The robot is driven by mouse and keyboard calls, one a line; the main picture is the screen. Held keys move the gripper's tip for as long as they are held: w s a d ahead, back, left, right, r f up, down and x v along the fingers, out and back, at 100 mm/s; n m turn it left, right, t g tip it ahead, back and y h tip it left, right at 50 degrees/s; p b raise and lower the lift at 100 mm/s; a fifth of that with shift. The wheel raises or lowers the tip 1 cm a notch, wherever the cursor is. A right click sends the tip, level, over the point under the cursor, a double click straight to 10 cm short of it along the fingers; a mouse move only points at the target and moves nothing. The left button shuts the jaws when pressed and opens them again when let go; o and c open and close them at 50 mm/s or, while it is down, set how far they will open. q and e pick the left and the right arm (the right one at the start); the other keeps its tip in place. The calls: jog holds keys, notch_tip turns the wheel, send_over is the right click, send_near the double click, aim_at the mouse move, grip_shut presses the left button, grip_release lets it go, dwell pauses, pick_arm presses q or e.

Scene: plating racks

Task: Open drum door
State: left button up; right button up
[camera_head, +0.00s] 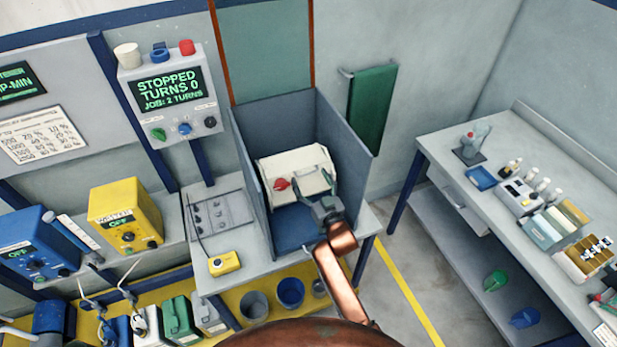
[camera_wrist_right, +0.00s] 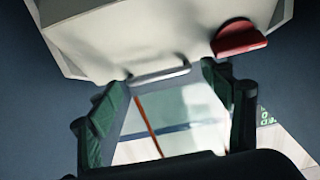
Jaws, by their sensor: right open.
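The cream drum (camera_head: 290,165) sits inside the grey booth, with a red knob (camera_head: 282,184) on its front. In the right wrist view the drum (camera_wrist_right: 130,35) fills the top, with the red knob (camera_wrist_right: 238,38) at right. A thin metal handle bar (camera_wrist_right: 158,76) runs along the drum's near edge. My right gripper (camera_head: 327,200) is at the drum's front right. Its green-padded fingers (camera_wrist_right: 166,88) are apart, one towards each end of the handle, with nothing gripped. Whether they touch the handle is unclear. I see no open gap in the drum. My left gripper is not in view.
The booth's side walls (camera_head: 345,130) stand close around the drum, and its front is open. A control panel (camera_head: 170,95) reading "STOPPED" is at left. A yellow box (camera_head: 224,263) lies on the bench. A side table (camera_head: 440,150) stands at right.

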jog(key=shift+w+a, duration=0.15)
jog(key=shift+w, duration=0.45)
